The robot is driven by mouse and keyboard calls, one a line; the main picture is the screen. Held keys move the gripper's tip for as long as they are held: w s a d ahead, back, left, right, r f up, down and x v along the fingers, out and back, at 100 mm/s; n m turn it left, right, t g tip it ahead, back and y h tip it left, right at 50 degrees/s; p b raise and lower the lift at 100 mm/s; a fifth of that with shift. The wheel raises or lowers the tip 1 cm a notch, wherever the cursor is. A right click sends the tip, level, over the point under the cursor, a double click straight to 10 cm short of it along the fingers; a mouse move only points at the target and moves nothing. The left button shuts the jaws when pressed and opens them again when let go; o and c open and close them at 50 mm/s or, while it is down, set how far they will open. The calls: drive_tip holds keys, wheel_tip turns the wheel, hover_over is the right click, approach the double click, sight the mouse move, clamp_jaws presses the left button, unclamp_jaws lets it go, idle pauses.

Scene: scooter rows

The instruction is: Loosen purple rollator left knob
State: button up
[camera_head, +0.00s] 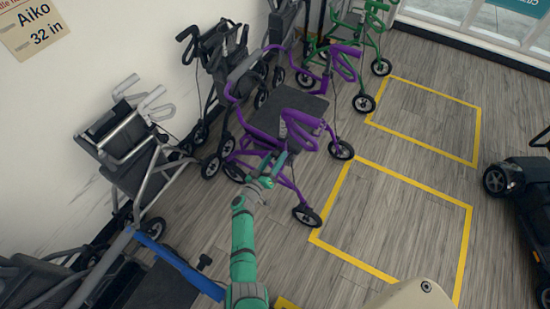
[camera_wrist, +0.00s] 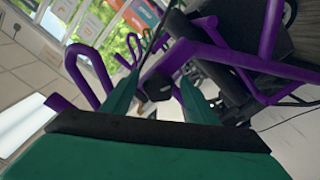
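The purple rollator (camera_head: 285,110) stands unfolded in the middle of the head view, with a dark seat and purple handles. My teal gripper (camera_head: 281,163) is beside its near side, close to the purple frame. In the wrist view, the two fingers of my gripper (camera_wrist: 160,82) are apart. A dark knob-like piece (camera_wrist: 157,77) on the purple frame (camera_wrist: 215,55) shows between the fingertips; I cannot tell whether they touch it. The knob cannot be made out in the head view.
A silver rollator (camera_head: 150,160) and a black one (camera_head: 212,65) stand along the wall at left. A green rollator (camera_head: 350,35) is behind. Yellow floor boxes (camera_head: 400,180) lie at right, empty. A dark scooter (camera_head: 520,180) stands at the right edge.

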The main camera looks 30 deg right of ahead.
drive_tip(key=v, duration=1.1)
idle(0.4)
idle(0.5)
drive_tip(key=s+d+r+n+t+y, duration=0.3)
drive_tip(key=s+r+n+t, duration=0.1)
drive_tip(key=s+r+t, duration=0.5)
drive_tip(key=s+a+r+g+y, duration=0.1)
drive_tip(key=s+a+r+y, duration=0.3)
drive_tip(key=s+a, duration=0.4)
drive_tip(key=s+a+r+g+y, duration=0.1)
drive_tip(key=s+a+r+y, duration=0.3)
drive_tip(key=s+a, duration=0.5)
drive_tip(key=s+a+r+y, duration=0.4)
drive_tip(key=s+a, duration=0.5)
drive_tip(key=s, duration=0.3)
drive_tip(key=shift+a+r+n+g, duration=0.2)
drive_tip(key=shift+r+n+g, duration=0.2)
drive_tip(key=shift+r, duration=0.05)
